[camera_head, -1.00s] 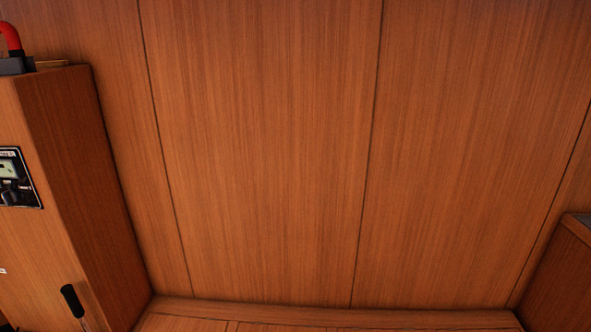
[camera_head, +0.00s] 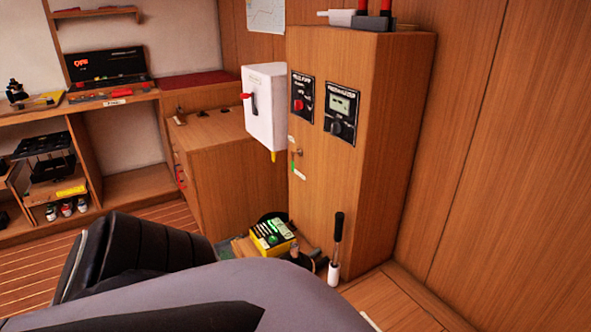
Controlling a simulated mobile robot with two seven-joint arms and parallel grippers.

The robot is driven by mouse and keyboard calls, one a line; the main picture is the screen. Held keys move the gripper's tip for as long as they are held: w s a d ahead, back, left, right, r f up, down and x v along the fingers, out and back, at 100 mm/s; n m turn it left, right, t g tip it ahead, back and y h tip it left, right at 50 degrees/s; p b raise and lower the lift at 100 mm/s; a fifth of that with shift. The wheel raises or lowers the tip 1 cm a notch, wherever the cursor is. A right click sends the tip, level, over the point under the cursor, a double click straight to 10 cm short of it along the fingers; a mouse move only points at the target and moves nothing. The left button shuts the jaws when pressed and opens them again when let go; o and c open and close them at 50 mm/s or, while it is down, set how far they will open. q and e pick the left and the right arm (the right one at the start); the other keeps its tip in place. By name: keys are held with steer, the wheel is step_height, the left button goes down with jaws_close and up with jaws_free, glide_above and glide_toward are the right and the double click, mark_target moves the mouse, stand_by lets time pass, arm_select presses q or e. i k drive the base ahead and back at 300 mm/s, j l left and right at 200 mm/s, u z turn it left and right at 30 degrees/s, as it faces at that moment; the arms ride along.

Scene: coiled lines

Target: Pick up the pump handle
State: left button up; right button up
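An upright handle with a black grip and a thin metal shaft (camera_head: 338,231) stands at the foot of the tall wooden cabinet; it looks like the pump handle. Its lower end is in or on a small white cylinder (camera_head: 333,272) near the floor. Neither of my grippers shows in the head view, so their state is hidden.
The tall wooden cabinet (camera_head: 370,130) carries two black panels and a white switch box (camera_head: 264,105). A yellow-black box (camera_head: 272,235) sits left of the handle. A large grey and black shape fills the foreground. Shelves stand at the left; the wall panels at right are bare.

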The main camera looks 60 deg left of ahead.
mark_target(339, 216)
steer(key=u, duration=1.75)
